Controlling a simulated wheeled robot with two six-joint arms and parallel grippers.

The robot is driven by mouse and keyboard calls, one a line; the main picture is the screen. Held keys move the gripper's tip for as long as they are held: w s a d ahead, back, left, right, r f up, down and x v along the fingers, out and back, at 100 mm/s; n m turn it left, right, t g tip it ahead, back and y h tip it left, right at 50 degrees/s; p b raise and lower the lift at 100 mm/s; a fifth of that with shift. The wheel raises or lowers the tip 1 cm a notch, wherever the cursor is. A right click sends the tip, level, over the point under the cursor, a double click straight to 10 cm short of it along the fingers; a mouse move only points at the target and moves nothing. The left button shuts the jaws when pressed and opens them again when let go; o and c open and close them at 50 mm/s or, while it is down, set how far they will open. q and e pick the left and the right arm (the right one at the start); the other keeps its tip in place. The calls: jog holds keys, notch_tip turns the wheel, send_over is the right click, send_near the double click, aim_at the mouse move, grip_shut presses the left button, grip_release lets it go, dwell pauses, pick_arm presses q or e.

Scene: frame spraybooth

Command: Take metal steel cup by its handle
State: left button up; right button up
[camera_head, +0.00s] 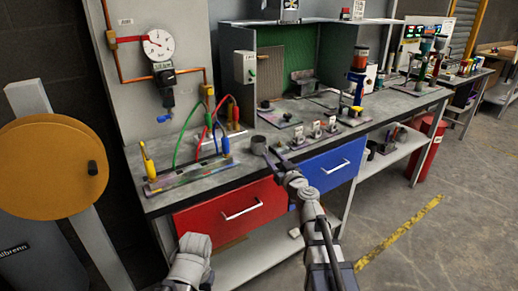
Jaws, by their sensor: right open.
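A small grey metal cup (258,143) stands near the front edge of the workbench, above the gap between the red and blue drawers. My right gripper (272,158) is open at the bench edge, just right of and in front of the cup. Its fingers are small and dark here, and I cannot tell whether they touch the cup. The cup's handle cannot be made out at this size. My left arm's end (190,250) shows low in front of the red drawer, away from the cup; its fingers cannot be made out.
The workbench (210,182) carries a strip with coloured cables (185,176) on the left and small clamped blocks (315,131) right of the cup. A red drawer (230,208) and blue drawer (335,165) lie below. An orange disc (50,165) stands far left.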

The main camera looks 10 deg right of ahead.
aim_at(260, 147)
jog(key=shift+w+a+r, duration=0.1)
jog(key=shift+w+a, duration=0.1)
jog(key=shift+w, duration=1.1)
jog(key=shift+w+a, duration=0.2)
jog(key=shift+w, duration=1.1)
jog(key=shift+s, duration=0.1)
grip_shut()
